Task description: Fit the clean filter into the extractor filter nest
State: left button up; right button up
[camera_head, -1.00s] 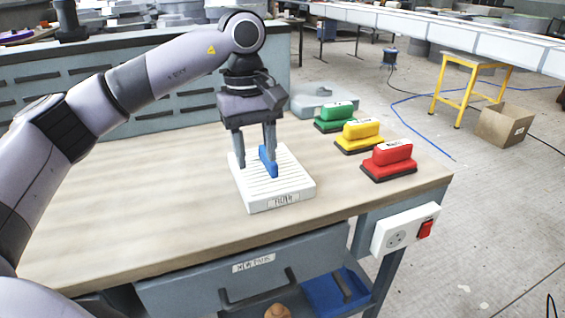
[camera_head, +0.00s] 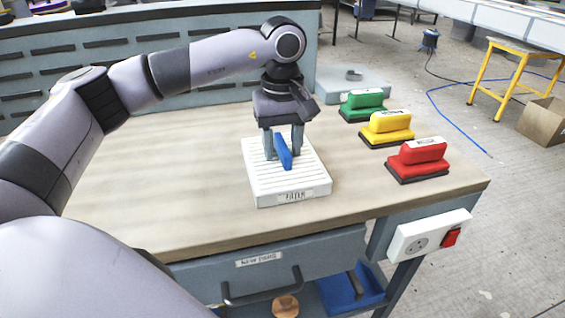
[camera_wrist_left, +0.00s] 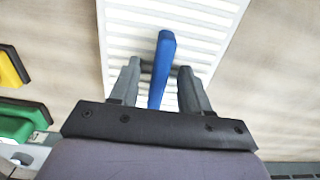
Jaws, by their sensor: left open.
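The clean filter is probably the white slatted block (camera_head: 258,182) with a blue upright handle (camera_head: 284,152) and a front label; it lies flat on the wooden bench. It also shows in the left wrist view (camera_wrist_left: 212,22). My left gripper (camera_head: 283,148) is open over the filter, fingers pointing down. In the left wrist view, its two fingers (camera_wrist_left: 160,72) stand on either side of the blue handle, with gaps visible. I cannot identify the extractor filter nest for sure. My right gripper is not in view.
Green (camera_head: 362,105), yellow (camera_head: 387,128) and red (camera_head: 418,160) handled blocks stand to the right on the bench (camera_head: 150,190). A flat grey box (camera_head: 345,86) is behind them. A drawer (camera_head: 320,255) and a socket box (camera_head: 428,236) are at the bench front. The bench's left part is clear.

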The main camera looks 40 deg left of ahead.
pick_arm(q)
grip_shut()
